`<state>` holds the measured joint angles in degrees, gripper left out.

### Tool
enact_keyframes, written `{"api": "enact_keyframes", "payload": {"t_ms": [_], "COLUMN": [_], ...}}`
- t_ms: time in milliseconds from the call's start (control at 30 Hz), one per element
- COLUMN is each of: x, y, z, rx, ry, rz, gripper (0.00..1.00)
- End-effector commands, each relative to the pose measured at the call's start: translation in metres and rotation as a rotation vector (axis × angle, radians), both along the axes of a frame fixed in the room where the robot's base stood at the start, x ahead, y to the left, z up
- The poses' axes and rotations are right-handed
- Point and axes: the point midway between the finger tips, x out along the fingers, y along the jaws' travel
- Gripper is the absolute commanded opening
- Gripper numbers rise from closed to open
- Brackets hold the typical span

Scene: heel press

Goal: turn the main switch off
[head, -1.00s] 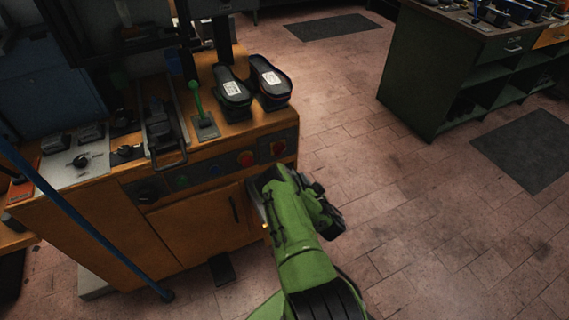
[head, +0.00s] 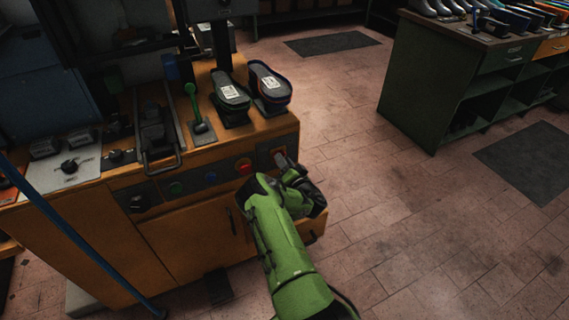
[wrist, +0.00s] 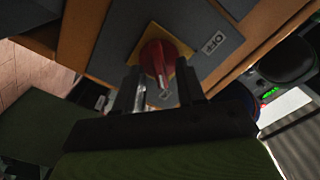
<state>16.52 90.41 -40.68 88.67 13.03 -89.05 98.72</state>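The main switch is a red rotary knob (wrist: 158,58) on a yellow plate on a grey panel in the wrist view. A label reading OFF (wrist: 213,42) sits to its upper right. The knob's pale pointer mark faces down, toward a second small label (wrist: 165,94) that is hard to read. My gripper (wrist: 159,78) is open, its two dark fingers apart on either side of the knob's lower part; I cannot tell whether they touch it. In the head view my gripper (head: 285,166) is at the right end of the machine's front panel and mostly covers the switch.
The front panel also carries a red button (head: 243,166), a blue button (head: 210,178) and a black knob (head: 139,203). A green lever (head: 194,103) and two shoe-shaped pads (head: 268,84) stand on top. A blue pole (head: 75,235) crosses the left.

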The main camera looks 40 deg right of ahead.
Motion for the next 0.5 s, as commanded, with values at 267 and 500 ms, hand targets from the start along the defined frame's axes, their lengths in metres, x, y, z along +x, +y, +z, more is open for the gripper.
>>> {"api": "enact_keyframes", "payload": {"t_ms": [267,500], "x": [-0.0004,-0.0005], "y": [0.0002,0.0003], "z": [-0.0004,-0.0004], "rx": [0.000,-0.004], "ry": [0.000,0.003], "rz": [0.000,0.000], "gripper": [0.00,0.00]}}
